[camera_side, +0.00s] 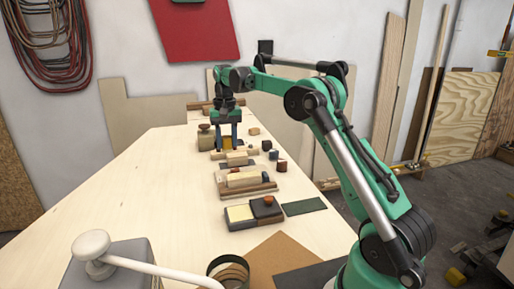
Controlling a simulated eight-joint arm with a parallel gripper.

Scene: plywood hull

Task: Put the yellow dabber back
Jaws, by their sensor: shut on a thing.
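My gripper (228,139) is at the far part of the long pale table, pointing down. The fingers hide much of the dabber. It is low over the table, and I cannot tell whether it touches anything below. Wooden pieces (236,156) lie just in front of it. A low dark box (238,225) with a cream pad and a red-brown knob sits nearer on the table.
A knobbed block (205,140) stands left of my gripper. A wooden rack (246,183), a dark red cube (282,165) and a green mat (304,206) lie nearer. A white-knobbed lever (92,244) and a round ring (228,268) are in front. The table's left side is clear.

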